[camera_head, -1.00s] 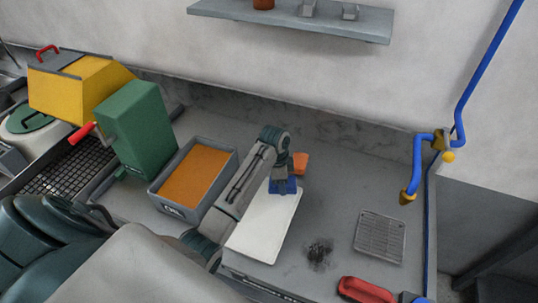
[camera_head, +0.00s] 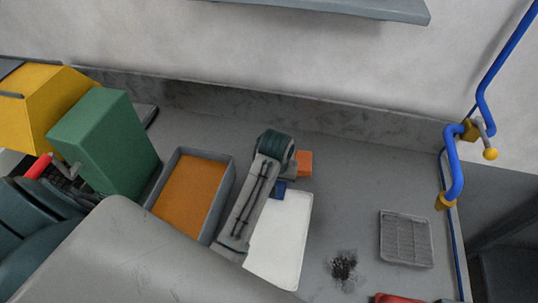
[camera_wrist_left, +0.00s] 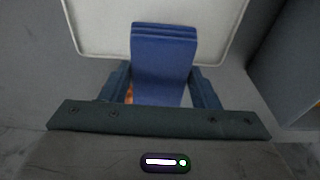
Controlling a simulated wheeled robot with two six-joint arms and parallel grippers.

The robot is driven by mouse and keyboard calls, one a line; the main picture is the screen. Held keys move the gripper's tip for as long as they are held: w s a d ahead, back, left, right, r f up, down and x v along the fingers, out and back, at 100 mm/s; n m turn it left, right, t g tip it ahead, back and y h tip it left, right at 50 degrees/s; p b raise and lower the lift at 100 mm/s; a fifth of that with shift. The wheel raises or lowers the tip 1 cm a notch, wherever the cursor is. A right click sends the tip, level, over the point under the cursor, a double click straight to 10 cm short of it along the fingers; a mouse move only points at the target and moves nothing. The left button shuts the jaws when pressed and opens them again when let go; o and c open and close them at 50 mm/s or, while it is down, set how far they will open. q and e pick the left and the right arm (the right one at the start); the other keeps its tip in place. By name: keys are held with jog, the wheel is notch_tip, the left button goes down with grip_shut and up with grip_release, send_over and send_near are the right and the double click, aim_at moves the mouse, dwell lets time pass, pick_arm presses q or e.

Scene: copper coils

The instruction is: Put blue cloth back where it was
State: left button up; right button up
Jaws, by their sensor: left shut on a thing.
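The blue cloth (camera_wrist_left: 162,62) is a folded blue block between the two fingers of my left gripper (camera_wrist_left: 162,88) in the left wrist view. My left gripper is shut on it. In the head view the blue cloth (camera_head: 279,189) shows only as a small patch beside my left arm, at the far end of a white board (camera_head: 281,240). My left wrist hides part of it. I cannot tell whether the cloth touches the board. My right gripper is not in view.
An orange block (camera_head: 305,162) lies just right of my left wrist. A grey bin with orange contents (camera_head: 226,181) stands left of my arm. A grey grate (camera_head: 406,239), a dark smudge (camera_head: 343,266) and a blue pipe (camera_head: 453,165) are at the right.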

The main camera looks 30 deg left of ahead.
pick_arm(q)
jog(key=w+a+p, duration=0.1)
jog(key=w+a, duration=0.1)
jog(key=w, duration=0.1)
jog(key=w+a+p, duration=0.1)
jog(key=w+a, duration=0.2)
jog(key=w+a+f+p, duration=0.1)
jog(key=w+a, duration=0.1)
jog(key=w, duration=0.1)
jog(key=shift+w+a, duration=0.2)
jog(key=shift+w, duration=0.15)
jog(key=shift+w+a+f+p, duration=0.1)
jog(key=shift+w+p, duration=0.1)
jog(key=shift+p, duration=0.1)
jog(key=shift+f, duration=0.15)
notch_tip(320, 180, down, 2)
jog(key=shift+f+p, duration=0.1)
jog(key=shift+p, duration=0.8)
jog(key=shift+f, duration=0.55)
jog(key=shift+f, duration=0.1)
jog(key=o, duration=1)
jog(key=shift+c, duration=0.2)
